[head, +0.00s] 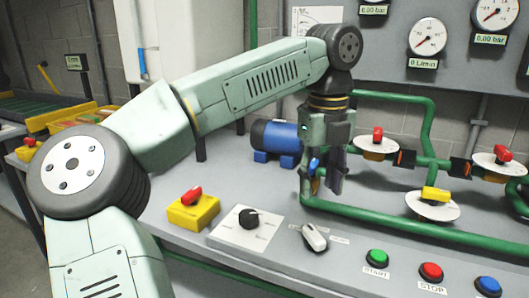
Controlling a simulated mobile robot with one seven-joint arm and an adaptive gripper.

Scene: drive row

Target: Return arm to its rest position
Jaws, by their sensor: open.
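My gripper (325,188) hangs from my pale green arm, pointing down over the bench. It is open, with its fingers apart. A small blue part (314,165) shows at the fingers, in front of the green pipework. I cannot tell whether the fingers touch it. The arm reaches from the lower left, up across the picture and down to the gripper.
The grey bench (275,262) carries a blue motor (273,137), a yellow box with a red switch (193,211), a black dial (250,220), a toggle lever (314,238) and push buttons (376,259). Green pipes (400,222) with valves run at right. Gauges (428,36) hang behind.

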